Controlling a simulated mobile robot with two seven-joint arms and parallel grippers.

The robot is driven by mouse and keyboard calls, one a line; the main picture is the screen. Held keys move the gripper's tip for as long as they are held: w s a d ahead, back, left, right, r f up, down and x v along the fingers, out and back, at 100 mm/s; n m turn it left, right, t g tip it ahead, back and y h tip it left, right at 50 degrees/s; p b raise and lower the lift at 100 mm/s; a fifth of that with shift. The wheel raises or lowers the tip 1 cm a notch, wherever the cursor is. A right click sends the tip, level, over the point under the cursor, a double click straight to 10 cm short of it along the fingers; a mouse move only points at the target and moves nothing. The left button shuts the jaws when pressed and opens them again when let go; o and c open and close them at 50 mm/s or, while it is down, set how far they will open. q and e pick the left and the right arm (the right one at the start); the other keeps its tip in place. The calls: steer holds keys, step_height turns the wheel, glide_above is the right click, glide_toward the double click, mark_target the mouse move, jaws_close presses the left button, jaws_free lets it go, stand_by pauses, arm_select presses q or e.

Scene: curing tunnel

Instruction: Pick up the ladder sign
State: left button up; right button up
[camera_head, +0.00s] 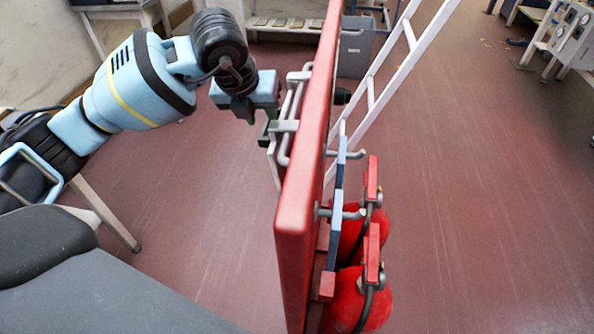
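A tall red board (308,170) stands edge-on in front of me. Blue-grey plates (336,222) hang from pegs on the right side of the board, also edge-on. No plate's face shows, so I cannot tell which is the ladder sign. My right gripper is out of view.
Red fire extinguishers (362,296) stand against the board's right side. A white ladder (392,85) leans behind it. A grey bin (356,50) stands at the back. The red floor is open to the right and below my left arm.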

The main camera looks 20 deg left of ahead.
mark_target(265, 126)
arm_select(q)
steer(key=shift+x, duration=2.6)
steer(key=shift+s+a+f, duration=0.1)
steer(key=shift+s+a, duration=0.05)
steer(key=shift+c, duration=0.3)
jaws_close()
steer(key=shift+r, duration=0.2)
